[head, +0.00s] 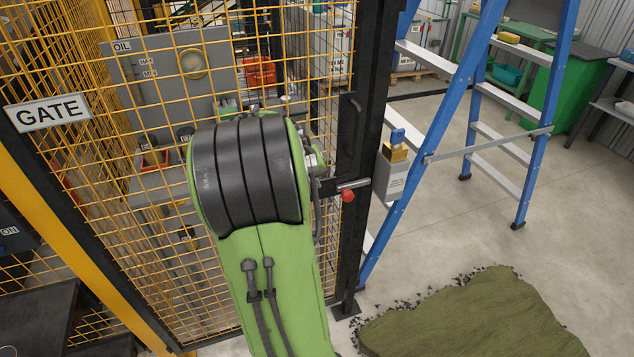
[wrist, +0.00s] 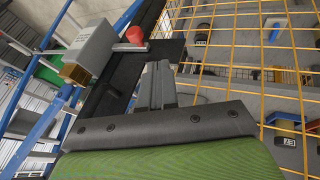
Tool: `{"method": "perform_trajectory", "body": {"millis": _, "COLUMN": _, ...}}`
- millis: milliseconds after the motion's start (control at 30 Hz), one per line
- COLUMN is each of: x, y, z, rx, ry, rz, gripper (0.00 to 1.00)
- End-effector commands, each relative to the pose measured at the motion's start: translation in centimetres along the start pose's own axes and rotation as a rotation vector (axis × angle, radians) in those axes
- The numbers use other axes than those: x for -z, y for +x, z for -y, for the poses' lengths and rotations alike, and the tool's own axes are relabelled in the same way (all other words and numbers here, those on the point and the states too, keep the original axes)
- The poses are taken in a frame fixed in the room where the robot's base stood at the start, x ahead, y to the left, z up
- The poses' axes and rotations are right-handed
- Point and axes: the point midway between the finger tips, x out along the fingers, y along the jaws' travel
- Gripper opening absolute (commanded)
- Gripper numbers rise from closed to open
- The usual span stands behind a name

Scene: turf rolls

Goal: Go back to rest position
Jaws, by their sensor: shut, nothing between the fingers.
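My gripper (wrist: 157,85) shows in the wrist view as two grey fingers held together, with nothing between them. It points toward the black gate post (wrist: 128,70) and the yellow mesh, just below the red knob (wrist: 134,35) in the picture. I cannot tell whether it touches the post or latch. In the head view my green arm with its dark ribbed cover stands in front of the mesh gate and hides the gripper. The red knob also shows there (head: 348,195), at the end of a short metal bar just right of my arm.
A yellow mesh fence (head: 150,250) with a GATE sign (head: 48,112) stands close behind my arm. A grey box (head: 391,178) with a brass padlock sits right of the post. A blue ladder (head: 440,110) stands behind.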

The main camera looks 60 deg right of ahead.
Motion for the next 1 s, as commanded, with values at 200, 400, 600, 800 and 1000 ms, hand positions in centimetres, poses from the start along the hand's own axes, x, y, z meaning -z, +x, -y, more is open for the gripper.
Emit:
{"method": "perform_trajectory", "body": {"millis": 200, "x": 0.0, "y": 0.0, "z": 0.0, "rx": 0.000, "ry": 0.000, "rz": 0.001, "gripper": 0.00}}
{"method": "perform_trajectory", "body": {"millis": 400, "x": 0.0, "y": 0.1, "z": 0.0, "rx": 0.000, "ry": 0.000, "rz": 0.001, "gripper": 0.00}}
{"method": "perform_trajectory", "body": {"millis": 600, "x": 0.0, "y": 0.0, "z": 0.1, "rx": 0.002, "ry": -0.001, "rz": 0.000, "gripper": 0.00}}
{"method": "perform_trajectory", "body": {"millis": 800, "x": -1.0, "y": -7.1, "z": 6.3, "rx": 0.186, "ry": -0.081, "rz": -0.075, "gripper": 0.00}}
{"method": "perform_trajectory", "body": {"millis": 1000, "x": -9.4, "y": -20.0, "z": 15.0, "rx": 0.515, "ry": -0.334, "rz": -0.173, "gripper": 0.00}}
